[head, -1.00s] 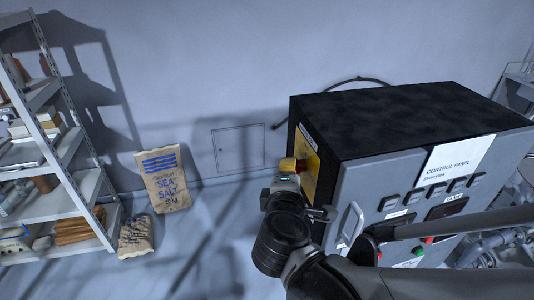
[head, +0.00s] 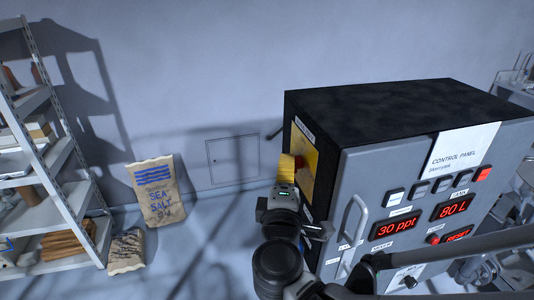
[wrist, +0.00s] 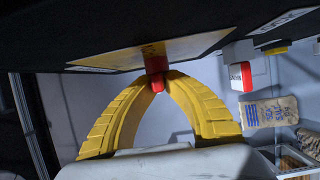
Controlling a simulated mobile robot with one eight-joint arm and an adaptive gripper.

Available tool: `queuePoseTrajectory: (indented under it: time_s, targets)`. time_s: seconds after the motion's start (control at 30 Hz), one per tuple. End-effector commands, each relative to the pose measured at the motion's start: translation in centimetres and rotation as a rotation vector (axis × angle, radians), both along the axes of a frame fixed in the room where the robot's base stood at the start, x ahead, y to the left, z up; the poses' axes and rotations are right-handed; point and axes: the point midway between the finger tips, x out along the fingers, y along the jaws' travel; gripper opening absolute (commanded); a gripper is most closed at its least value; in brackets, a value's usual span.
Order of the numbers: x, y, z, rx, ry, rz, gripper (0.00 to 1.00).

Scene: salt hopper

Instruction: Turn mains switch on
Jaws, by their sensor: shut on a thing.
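The mains switch has a red handle (wrist: 155,78) on a yellow plate (wrist: 150,52) on the side of the control panel cabinet (head: 400,190). In the head view the yellow plate (head: 304,150) shows on the cabinet's left side. My gripper (head: 288,168) is at that plate. In the wrist view the yellow fingers of my gripper (wrist: 157,82) are shut on the red handle, with its end showing between the fingertips. The displays on the panel front are lit red and read 30 ppt (head: 397,226) and 80 L (head: 455,209).
A door handle (head: 352,225) stands out from the cabinet front, close to my arm. A shelf rack (head: 75,195) stands at the left. A sea salt bag (head: 158,190) leans on the wall, with a smaller bag (head: 127,250) beside it. The floor between is clear.

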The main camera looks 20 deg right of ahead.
Motion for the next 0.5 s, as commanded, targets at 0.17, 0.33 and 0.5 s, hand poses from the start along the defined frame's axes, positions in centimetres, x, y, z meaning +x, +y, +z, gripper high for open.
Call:
queuePoseTrajectory:
  time_s: [0.17, 0.33, 0.5]
  targets:
    - [-0.05, -0.18, 0.0, -0.001, 0.0, -0.006, 0.34]
    - [-0.04, -0.11, 0.0, -0.001, 0.0, -0.003, 0.34]
    - [-0.17, 0.04, 0.0, -0.001, 0.0, -0.001, 0.34]
